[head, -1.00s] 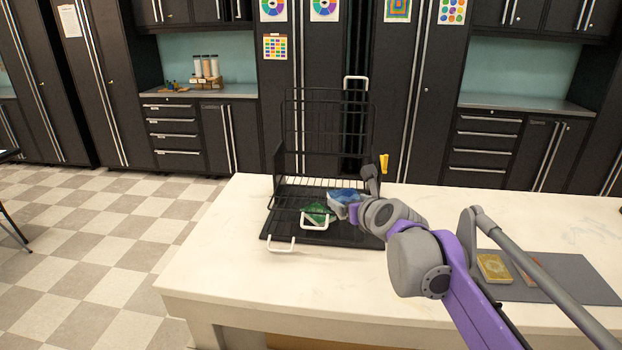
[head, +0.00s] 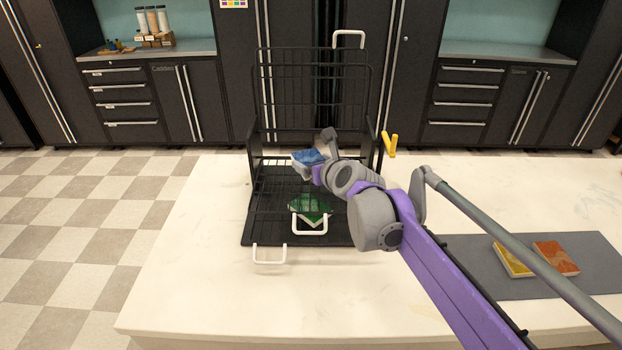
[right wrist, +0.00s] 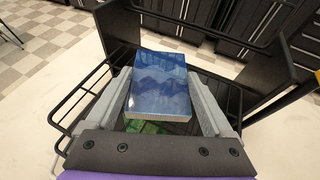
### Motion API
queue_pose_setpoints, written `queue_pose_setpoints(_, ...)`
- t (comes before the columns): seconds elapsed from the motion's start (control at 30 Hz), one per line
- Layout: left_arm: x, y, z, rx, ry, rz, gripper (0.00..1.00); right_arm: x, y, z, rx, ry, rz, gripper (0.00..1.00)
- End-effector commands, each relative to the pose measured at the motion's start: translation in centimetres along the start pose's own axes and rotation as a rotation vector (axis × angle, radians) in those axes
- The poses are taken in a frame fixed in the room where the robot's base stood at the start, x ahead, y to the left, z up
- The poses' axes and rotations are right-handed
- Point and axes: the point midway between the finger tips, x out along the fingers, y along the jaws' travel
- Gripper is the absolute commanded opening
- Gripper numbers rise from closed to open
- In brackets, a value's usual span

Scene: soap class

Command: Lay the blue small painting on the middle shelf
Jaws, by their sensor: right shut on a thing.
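The blue small painting (head: 308,157) is held in my right gripper (head: 318,158), above the black wire rack (head: 262,215). In the right wrist view the painting (right wrist: 160,85) lies between the two grey fingers, blue picture facing the camera. A green painting (head: 310,208) lies low on the rack, near its front; part of it (right wrist: 150,128) shows beneath the blue one. The rack's middle wire shelf is partly hidden behind my right arm, and I cannot tell whether the blue painting touches it. My left gripper is not in view.
A grey mat (head: 470,255) on the white counter (head: 190,270) carries a yellow painting (head: 512,259) and an orange painting (head: 556,258). White handles (head: 310,228) stick out at the rack's front. A yellow hook (head: 390,144) stands at its right side. The counter left of the rack is clear.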

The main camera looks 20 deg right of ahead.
Motion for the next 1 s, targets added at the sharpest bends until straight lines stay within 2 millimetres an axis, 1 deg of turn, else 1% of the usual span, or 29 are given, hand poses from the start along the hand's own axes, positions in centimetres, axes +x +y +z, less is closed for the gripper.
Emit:
queue_pose_setpoints(0.03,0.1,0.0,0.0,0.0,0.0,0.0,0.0,0.2,0.0,-0.6,0.0,0.0,0.0,0.33)
queue_pose_setpoints(0.17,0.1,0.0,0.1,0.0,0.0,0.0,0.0,0.7,0.0,-1.6,0.0,0.0,0.0,0.33)
queue_pose_setpoints(0.3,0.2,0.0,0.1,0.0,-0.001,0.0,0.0,1.5,0.0,-3.6,0.0,0.0,0.0,0.33)
queue_pose_setpoints(0.4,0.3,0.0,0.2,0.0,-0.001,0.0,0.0,1.9,0.0,-4.7,0.0,0.0,0.0,0.33)
queue_pose_setpoints(0.5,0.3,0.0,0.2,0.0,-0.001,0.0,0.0,2.1,0.0,-5.0,0.0,0.0,0.0,0.33)
queue_pose_setpoints(0.7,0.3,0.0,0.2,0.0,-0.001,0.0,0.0,2.1,0.0,-5.0,0.0,0.0,0.0,0.33)
queue_pose_setpoints(0.83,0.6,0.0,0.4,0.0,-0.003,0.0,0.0,2.2,0.0,-5.4,0.0,0.0,0.0,0.33)
queue_pose_setpoints(0.87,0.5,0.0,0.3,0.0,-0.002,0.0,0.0,2.2,0.0,-5.3,0.0,0.0,0.0,0.92)
queue_pose_setpoints(0.9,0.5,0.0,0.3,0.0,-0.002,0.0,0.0,2.2,0.0,-5.2,0.0,0.0,0.0,0.99)
queue_pose_setpoints(1.0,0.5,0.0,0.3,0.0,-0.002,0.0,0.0,2.2,0.0,-5.2,0.0,0.0,0.0,1.0)
